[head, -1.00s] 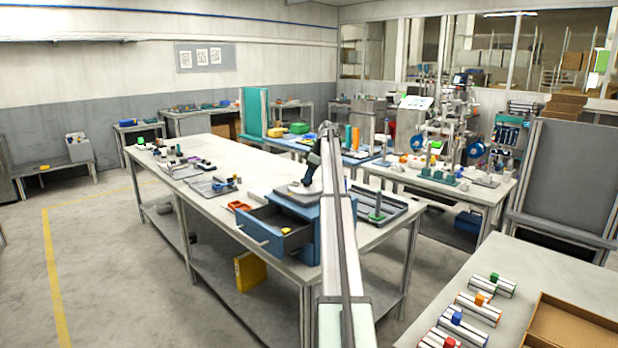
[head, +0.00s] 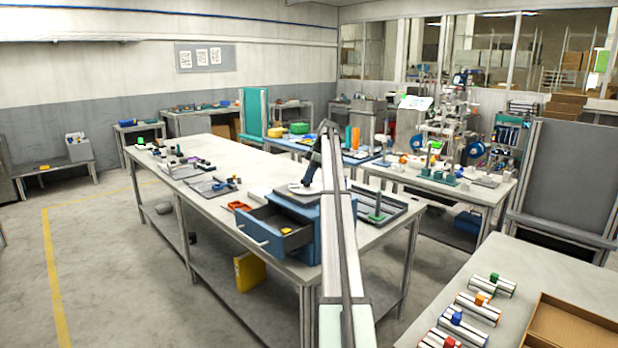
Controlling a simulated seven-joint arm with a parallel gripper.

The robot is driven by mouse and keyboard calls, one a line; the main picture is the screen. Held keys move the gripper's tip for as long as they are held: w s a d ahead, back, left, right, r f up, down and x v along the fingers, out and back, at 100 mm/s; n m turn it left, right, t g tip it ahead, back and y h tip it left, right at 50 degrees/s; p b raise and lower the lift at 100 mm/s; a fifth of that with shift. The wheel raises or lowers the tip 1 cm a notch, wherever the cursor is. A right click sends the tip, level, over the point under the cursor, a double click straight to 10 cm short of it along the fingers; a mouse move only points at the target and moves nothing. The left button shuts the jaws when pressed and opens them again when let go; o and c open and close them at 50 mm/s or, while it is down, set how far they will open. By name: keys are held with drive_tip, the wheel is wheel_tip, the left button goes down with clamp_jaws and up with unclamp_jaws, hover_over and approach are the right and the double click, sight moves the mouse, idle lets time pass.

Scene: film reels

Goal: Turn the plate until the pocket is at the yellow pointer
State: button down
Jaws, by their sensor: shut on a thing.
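A pale grey plate (head: 285,191) lies flat on top of a blue drawer cabinet (head: 308,240) at the near end of the long workbench. My gripper (head: 301,188) is small in the head view, pointing down at the plate with its tips at the plate's top. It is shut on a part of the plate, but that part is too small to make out. I cannot make out the pocket or the yellow pointer at this size. My own arm hides the right side of the cabinet and perhaps part of the plate.
The cabinet's open drawer (head: 276,232) sticks out to the left with a small yellow item in it. An orange tray (head: 238,206) lies left of the cabinet. A dark tray with a green post (head: 377,208) stands to the right. The bench's middle is fairly clear.

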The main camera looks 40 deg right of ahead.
drive_tip(key=shift+w+n+g+y, duration=0.15)
drive_tip(key=shift+n+g, duration=0.25)
drive_tip(key=shift+n, duration=0.65)
drive_tip(key=shift+w+n+g+y, duration=0.1)
drive_tip(key=shift+n+g+y, duration=0.25)
drive_tip(key=shift+n, duration=0.7)
drive_tip(key=c, duration=1.1)
unclamp_jaws()
drive_tip(key=shift+s, duration=0.1)
